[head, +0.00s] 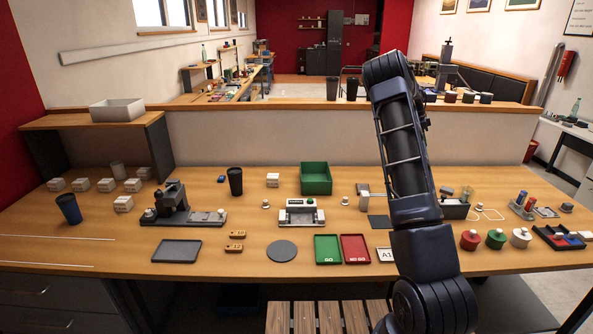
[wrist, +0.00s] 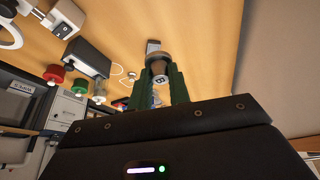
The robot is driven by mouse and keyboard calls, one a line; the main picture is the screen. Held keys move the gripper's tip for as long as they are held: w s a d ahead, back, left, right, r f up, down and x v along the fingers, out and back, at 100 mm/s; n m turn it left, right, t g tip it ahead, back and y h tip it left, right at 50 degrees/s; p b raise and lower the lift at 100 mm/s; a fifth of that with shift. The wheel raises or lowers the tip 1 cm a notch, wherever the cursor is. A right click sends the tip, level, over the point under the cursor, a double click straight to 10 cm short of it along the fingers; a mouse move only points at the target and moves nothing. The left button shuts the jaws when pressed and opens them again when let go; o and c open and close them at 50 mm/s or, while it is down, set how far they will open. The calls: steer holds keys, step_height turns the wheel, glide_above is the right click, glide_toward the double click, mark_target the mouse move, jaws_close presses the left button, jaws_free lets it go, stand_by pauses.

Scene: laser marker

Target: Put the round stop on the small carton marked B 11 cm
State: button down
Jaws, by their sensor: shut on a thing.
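In the wrist view my gripper (wrist: 160,78) has its green fingers shut on a round grey piece (wrist: 158,57), which looks like the round stop. A small pale label with a dark mark shows on it, too small to read surely. In the head view my arm hides the gripper and the held piece.
A dark blue cup (head: 69,209), a black cup (head: 235,181) and a dark fixture (head: 175,205) stand near the cartons. A green bin (head: 316,178) is at mid back. Red, green and white knobbed pieces (head: 495,239) stand at the right. The front left tabletop is mostly clear.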

steer(key=w+a+n+t, duration=0.1)
steer(key=w+a+n, duration=0.15)
steer(key=a, duration=0.55)
steer(key=w+a+n+t, duration=0.1)
steer(key=w+a+n, duration=0.15)
steer(key=a, duration=0.55)
step_height(320, 180, up, 5)
steer(key=n+t+y, duration=0.3)
steer(key=n, duration=1)
glide_above(274, 174)
steer(key=s, duration=0.2)
steer(key=f, duration=1.9)
steer(key=shift+w+a+f, duration=0.1)
steer(key=shift+a+f, duration=0.15)
steer(key=shift+f, duration=0.15)
steer(key=c, duration=1.3)
jaws_free()
steer(key=shift+f, duration=0.1)
steer(key=v, duration=1.2)
steer(key=shift+s, duration=0.2)
